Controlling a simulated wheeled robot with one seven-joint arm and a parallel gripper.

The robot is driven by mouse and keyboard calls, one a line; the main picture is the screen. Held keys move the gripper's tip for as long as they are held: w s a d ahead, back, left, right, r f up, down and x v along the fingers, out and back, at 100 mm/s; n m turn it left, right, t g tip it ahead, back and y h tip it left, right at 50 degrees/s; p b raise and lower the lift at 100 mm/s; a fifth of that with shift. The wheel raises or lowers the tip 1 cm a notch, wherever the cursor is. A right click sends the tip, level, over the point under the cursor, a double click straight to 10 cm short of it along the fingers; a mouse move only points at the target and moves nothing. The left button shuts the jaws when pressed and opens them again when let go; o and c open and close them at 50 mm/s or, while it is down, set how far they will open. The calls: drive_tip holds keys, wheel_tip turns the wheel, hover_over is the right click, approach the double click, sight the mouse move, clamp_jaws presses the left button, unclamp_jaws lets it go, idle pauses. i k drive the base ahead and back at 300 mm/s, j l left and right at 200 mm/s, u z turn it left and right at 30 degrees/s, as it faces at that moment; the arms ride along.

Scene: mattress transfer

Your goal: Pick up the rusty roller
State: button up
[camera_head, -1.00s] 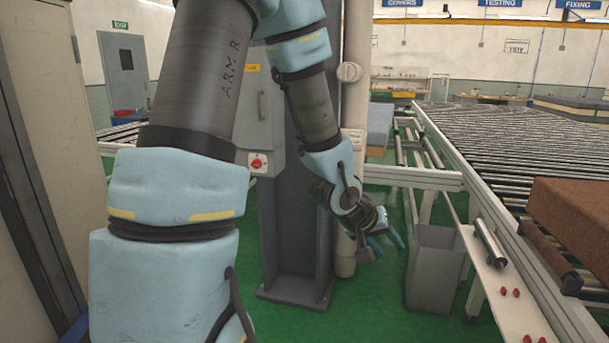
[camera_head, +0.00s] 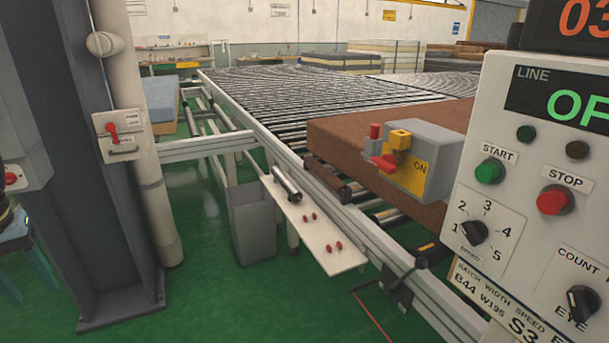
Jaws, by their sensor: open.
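The rusty roller (camera_head: 328,180) is a brown cylinder in the conveyor frame, at the near end of the brown mattress block. A clean silver roller (camera_head: 287,184) lies on the white side shelf (camera_head: 318,232) just left of it.
A grey bin (camera_head: 253,222) stands under the shelf's left end. A control panel (camera_head: 535,180) fills the right side. Several red knobs sit on the shelf.

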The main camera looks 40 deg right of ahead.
sight(329, 178)
drive_tip(key=i+l+z, duration=0.25)
drive_tip(key=i+l, duration=0.15)
drive_tip(key=i+l+z, duration=0.2)
drive_tip(key=i+l, duration=0.2)
drive_tip(key=i+l+z, duration=0.25)
drive_tip(key=i, duration=0.2)
drive_tip(key=i+l+z, duration=0.2)
drive_tip(key=i, duration=0.25)
drive_tip(key=i+l+z, duration=0.25)
drive_tip(key=i, duration=0.2)
drive_tip(key=j, duration=0.1)
